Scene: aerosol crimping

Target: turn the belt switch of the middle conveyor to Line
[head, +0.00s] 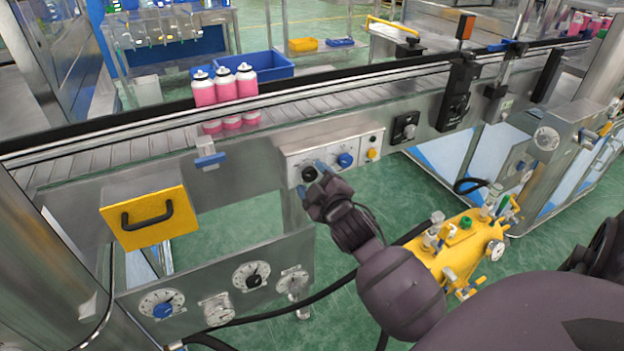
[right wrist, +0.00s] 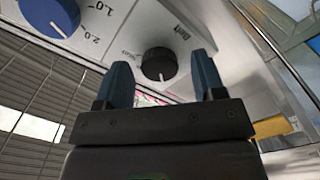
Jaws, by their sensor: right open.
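The black belt switch knob (head: 309,174) sits on the white control panel (head: 293,160) on the front of the middle conveyor. In the right wrist view the knob (right wrist: 160,64) is round and black, with a white pointer mark at its lower edge and printed labels around it, too small to read surely. My right gripper (head: 314,177) is open at the panel, its two blue fingers one on each side of the knob. In the right wrist view the gripper (right wrist: 162,75) shows gaps between the fingers and the knob. My left gripper is not in view.
A blue dial (head: 345,160) and a yellow button (head: 372,154) are on the same panel, right of the knob. Pink cans (head: 225,88) stand on the conveyor (head: 130,148).

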